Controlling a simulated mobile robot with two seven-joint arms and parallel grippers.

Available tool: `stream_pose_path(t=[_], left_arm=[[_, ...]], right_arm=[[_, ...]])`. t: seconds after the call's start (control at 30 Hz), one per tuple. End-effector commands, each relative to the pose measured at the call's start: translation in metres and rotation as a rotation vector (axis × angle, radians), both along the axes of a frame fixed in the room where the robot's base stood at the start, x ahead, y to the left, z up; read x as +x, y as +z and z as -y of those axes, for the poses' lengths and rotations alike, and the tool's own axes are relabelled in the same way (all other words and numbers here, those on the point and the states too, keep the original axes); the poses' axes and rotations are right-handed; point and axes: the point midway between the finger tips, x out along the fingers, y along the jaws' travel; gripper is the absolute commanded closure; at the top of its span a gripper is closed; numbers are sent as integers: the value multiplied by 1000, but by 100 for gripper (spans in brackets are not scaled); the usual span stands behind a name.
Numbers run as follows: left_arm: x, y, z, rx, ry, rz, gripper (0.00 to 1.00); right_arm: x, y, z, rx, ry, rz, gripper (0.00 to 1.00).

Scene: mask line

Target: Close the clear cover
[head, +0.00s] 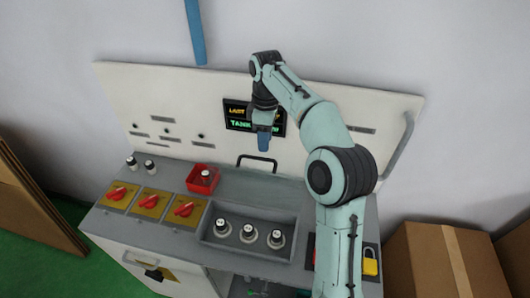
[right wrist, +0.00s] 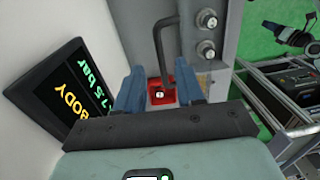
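A black bar handle (head: 258,162) stands up at the back of the grey worktop, behind the recess. The clear cover itself is hard to make out; I cannot tell its edges. My right gripper (head: 264,143) points down just above the handle, in front of the back panel. In the right wrist view, its two blue fingers (right wrist: 160,92) are apart, with nothing held. The handle (right wrist: 164,48) shows in line with the gap between them; I cannot tell whether it reaches between the fingertips. My left gripper is not in view.
The recess (head: 247,261) holds several capped round pieces. A red box (head: 203,179) and red switches (head: 183,208) sit to its left. A screen (head: 240,115) is behind my right gripper. A yellow padlock (head: 371,265) and cardboard box (head: 446,262) are at the right.

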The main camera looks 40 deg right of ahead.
Motion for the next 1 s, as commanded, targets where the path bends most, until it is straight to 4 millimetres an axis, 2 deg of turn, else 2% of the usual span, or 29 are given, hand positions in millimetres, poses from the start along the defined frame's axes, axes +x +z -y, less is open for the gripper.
stream_pose_path(t=[0.1, 0.3, 0.7, 0.73, 0.83, 1.0], left_arm=[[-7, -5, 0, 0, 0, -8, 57], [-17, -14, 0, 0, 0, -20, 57], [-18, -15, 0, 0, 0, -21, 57], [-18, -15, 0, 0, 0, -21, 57], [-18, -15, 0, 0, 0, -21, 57], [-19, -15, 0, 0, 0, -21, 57]], right_arm=[[-3, -25, -1, 0, -1, -4, 62], [-4, -52, -2, 0, -1, -3, 62], [-3, -58, -3, 0, -1, 1, 62], [-3, -58, -3, 0, -1, 1, 66], [-3, -57, -3, 0, -1, 1, 98], [-3, -57, -3, 0, -1, 1, 100]])
